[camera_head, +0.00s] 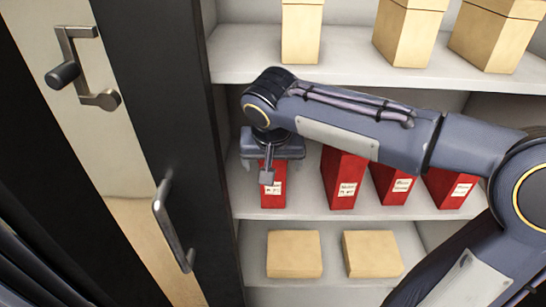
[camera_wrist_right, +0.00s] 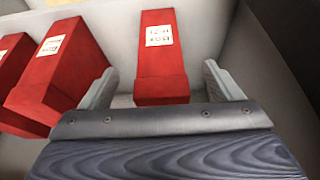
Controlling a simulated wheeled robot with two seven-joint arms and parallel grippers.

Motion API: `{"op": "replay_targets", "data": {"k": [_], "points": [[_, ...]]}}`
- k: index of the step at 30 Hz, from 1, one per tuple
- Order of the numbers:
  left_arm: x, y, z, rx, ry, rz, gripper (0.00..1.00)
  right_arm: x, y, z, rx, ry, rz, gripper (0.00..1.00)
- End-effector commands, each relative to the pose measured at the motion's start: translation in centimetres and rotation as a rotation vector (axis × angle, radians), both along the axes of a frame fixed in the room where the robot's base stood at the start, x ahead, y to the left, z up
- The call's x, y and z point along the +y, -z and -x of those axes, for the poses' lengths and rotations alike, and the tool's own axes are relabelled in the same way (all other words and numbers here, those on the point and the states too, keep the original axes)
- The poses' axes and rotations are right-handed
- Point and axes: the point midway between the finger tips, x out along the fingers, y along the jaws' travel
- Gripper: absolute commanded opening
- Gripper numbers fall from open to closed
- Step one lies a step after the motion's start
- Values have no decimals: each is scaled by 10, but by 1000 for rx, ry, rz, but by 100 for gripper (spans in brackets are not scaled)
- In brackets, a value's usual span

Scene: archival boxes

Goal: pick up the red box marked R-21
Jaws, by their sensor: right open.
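A red box (camera_head: 272,193) stands upright at the left end of the middle shelf. Its white label looks like R-21, though the print is small and upside down in the right wrist view (camera_wrist_right: 161,60). My right gripper (camera_head: 271,163) is in front of this box and hides its upper part. In the right wrist view, the gripper's two grey fingers (camera_wrist_right: 157,82) are open, one on each side of the box, with a gap on both sides. My left gripper is not in view.
Several more red boxes stand to the right, the nearest one (camera_head: 341,187) a short way off. Tan boxes stand on the upper shelf (camera_head: 235,58) and lower shelf (camera_head: 294,254). A dark cabinet door with a metal handle (camera_head: 173,225) borders the left side.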

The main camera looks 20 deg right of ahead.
Motion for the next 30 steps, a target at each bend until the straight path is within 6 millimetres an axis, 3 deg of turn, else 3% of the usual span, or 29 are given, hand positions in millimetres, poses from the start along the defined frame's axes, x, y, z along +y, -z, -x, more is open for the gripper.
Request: {"op": "replay_targets", "data": {"k": [9,15,23,30], "points": [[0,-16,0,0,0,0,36,-18,-1,-37,3,2,-1,85],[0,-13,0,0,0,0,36,-21,26,-44,1,0,0,85],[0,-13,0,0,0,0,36,-21,28,-45,-2,-1,-1,85],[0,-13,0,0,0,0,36,-21,28,-44,-2,-1,-1,55]]}}
